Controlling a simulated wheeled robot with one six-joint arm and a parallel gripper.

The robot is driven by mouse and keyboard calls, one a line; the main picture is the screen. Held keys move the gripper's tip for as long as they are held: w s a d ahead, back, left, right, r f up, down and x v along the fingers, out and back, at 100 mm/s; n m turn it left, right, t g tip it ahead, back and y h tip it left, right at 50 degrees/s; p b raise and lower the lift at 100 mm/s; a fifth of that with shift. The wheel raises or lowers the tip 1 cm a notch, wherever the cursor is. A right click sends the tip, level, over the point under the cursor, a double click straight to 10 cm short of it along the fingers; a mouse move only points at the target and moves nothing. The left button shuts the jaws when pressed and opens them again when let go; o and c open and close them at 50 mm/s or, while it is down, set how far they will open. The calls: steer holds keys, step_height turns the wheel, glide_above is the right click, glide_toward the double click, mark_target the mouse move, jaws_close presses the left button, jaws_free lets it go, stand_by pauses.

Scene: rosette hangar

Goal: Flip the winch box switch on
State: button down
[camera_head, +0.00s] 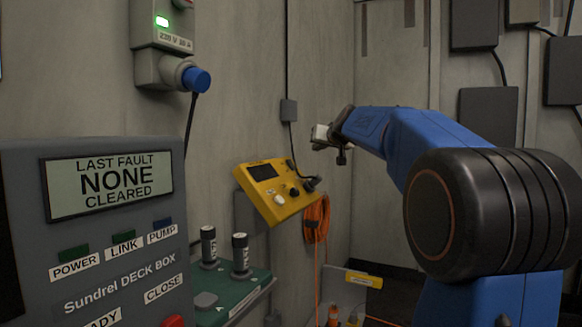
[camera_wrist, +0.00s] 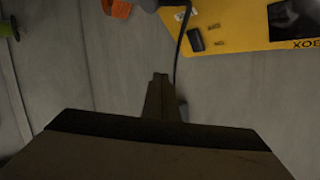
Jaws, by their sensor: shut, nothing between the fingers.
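A yellow control box (camera_head: 281,190) is fixed to the wall in the middle of the head view, tilted, with a dark screen and several controls. Its label is too small to read there. In the wrist view the box (camera_wrist: 240,30) shows upside down at the top right, with the letters "BOX" at its edge. A small black switch (camera_wrist: 196,39) sits on its face beside tiny labels; its position cannot be told. My gripper (camera_head: 322,140) is above and right of the box in the head view. Its shut, empty fingers (camera_wrist: 160,82) are apart from the switch in the wrist view.
A dark cable (camera_wrist: 182,50) runs from a plug at the box. An orange coiled cord (camera_head: 316,218) hangs below right. A grey deck box (camera_head: 100,240) stands front left, by a green shelf (camera_head: 240,290) with two dark cylinders. A blue-plugged socket (camera_head: 165,60) is above.

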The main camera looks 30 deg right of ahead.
steer(key=shift+w+a+f, duration=1.15)
steer(key=shift+w+f, duration=0.1)
steer(key=shift+w, duration=0.2)
steer(key=shift+w+a+f, duration=1.1)
steer(key=shift+w+f, duration=0.1)
steer(key=shift+w, duration=0.2)
steer(key=shift+w+a+f, duration=0.1)
steer(key=shift+w, duration=0.05)
steer(key=shift+w+a+f, duration=0.1)
stand_by(0.3)
steer(key=shift+w+a+f, duration=0.15)
steer(key=shift+f, duration=0.1)
stand_by(0.8)
steer(key=shift+s+d+r, duration=0.25)
steer(key=shift+s+d, duration=0.05)
stand_by(0.3)
steer(key=shift+s+d+r, duration=0.65)
steer(key=shift+s+r, duration=0.05)
steer(key=shift+s, duration=0.15)
steer(key=shift+s+d+r, duration=0.6)
steer(key=shift+s+r, duration=0.1)
steer(key=shift+s, duration=0.1)
steer(key=shift+s, duration=0.1)
